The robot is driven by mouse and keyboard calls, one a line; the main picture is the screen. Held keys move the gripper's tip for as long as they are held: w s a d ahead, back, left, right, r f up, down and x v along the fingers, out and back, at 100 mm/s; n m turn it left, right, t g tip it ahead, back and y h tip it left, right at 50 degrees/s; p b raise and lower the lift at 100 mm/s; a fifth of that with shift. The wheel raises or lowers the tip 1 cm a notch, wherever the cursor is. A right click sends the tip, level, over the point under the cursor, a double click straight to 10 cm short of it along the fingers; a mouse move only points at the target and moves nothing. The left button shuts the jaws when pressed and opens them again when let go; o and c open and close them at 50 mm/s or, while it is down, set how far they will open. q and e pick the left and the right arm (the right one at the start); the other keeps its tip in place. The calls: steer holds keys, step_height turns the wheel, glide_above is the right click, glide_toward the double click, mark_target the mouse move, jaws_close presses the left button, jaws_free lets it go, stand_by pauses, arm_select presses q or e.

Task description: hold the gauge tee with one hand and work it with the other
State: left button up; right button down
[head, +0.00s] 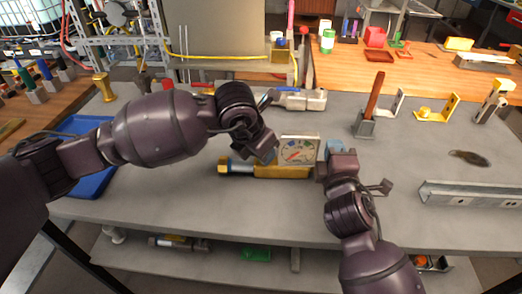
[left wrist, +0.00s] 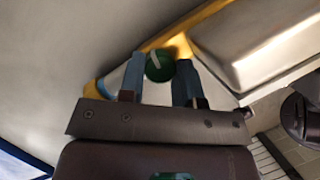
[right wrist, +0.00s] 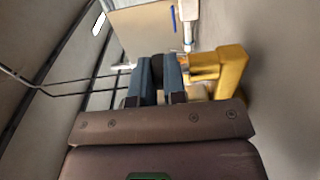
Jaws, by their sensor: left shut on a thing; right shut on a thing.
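My right gripper (head: 325,164) is at the tee's right end. In the right wrist view its fingers (right wrist: 160,80) close on a small dark part (right wrist: 157,68), with yellow body (right wrist: 228,68) beside it.
A blue tray (head: 88,180) lies left on the bench. A grey block with an upright brown handle (head: 374,98) and yellow brackets (head: 438,108) stand at back right. A metal channel (head: 475,194) lies at right. The bench front is clear.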

arm_select(q)
steer(key=o, duration=0.9)
steer(key=shift+o, duration=0.2)
steer(key=shift+s+d, duration=0.1)
